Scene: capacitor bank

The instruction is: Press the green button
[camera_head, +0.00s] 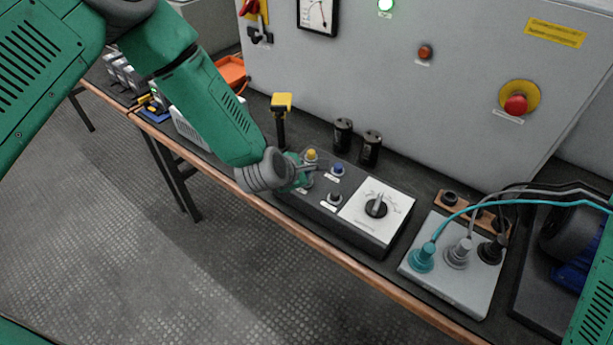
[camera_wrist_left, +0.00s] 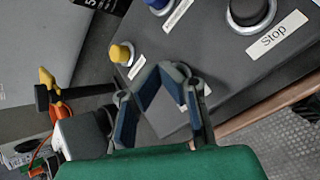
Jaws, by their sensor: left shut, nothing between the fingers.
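The control box (camera_head: 322,212) stands on the bench with a yellow button (camera_head: 311,154), a blue button (camera_head: 337,169), a black button (camera_head: 334,198) and a dial (camera_head: 376,208). My left gripper (camera_head: 303,174) is shut and empty at the box's left end, over its top. In the left wrist view the shut fingers (camera_wrist_left: 172,72) lie over the box's top, beside the yellow button (camera_wrist_left: 121,53). The black button (camera_wrist_left: 250,10) there is labelled Stop. I cannot make out a green button; the fingers cover part of the box. My right gripper is not in view.
A grey cabinet (camera_head: 400,110) with a red emergency button (camera_head: 516,104) rises behind. A yellow-topped post (camera_head: 281,103) and two black cylinders (camera_head: 343,134) stand behind the box. A plug panel (camera_head: 455,272) with cables is at right. The bench's wooden edge (camera_head: 350,268) runs in front.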

